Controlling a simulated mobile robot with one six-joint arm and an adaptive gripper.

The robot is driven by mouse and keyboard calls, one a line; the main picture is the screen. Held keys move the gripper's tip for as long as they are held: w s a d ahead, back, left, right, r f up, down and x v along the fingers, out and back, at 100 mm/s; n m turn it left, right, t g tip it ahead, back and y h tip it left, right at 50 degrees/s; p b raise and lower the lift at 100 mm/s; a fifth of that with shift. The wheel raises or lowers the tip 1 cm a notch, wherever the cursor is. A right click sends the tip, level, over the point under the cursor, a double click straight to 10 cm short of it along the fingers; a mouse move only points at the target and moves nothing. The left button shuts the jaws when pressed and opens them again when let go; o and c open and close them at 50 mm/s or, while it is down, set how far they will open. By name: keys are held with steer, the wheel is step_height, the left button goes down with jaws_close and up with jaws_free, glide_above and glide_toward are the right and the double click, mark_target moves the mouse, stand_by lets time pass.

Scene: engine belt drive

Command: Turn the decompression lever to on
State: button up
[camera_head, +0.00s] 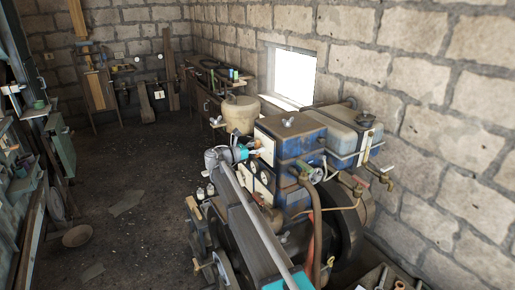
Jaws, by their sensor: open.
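The engine (289,133) is a blue and grey block standing to the right of centre, close to the stone wall. My arm reaches up from the bottom of the view to the engine's left side. My gripper (254,147) is at the end of the arm, beside the upper left face of the engine. It is open, but its fingers are small and hard to make out. A small orange part (258,142) shows right by the gripper. I cannot tell whether this is the decompression lever, whether the gripper touches it, or which way the lever is set.
A blue-grey tank (346,133) sits on the engine's right side, with pipes and a dark flywheel (346,228) below. A beige drum (240,113) stands behind the gripper. A workbench (215,75) runs along the back wall. The floor (130,170) at left is mostly clear.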

jaws_close()
steer(key=shift+m, duration=0.5)
steer(key=m, duration=0.3)
steer(key=shift+s+d+m, duration=0.1)
steer(key=shift+s+m, duration=0.05)
steer(key=shift+m, duration=0.15)
steer(key=m, duration=0.4)
steer(key=shift+s+d+f+m, duration=0.1)
steer(key=shift+s+f+m, duration=0.05)
steer(key=shift+m, duration=0.15)
steer(key=m, duration=0.4)
steer(key=shift+f+m+b, duration=0.15)
steer(key=shift+m+b, duration=0.15)
steer(key=m, duration=0.4)
steer(key=shift+f, duration=0.1)
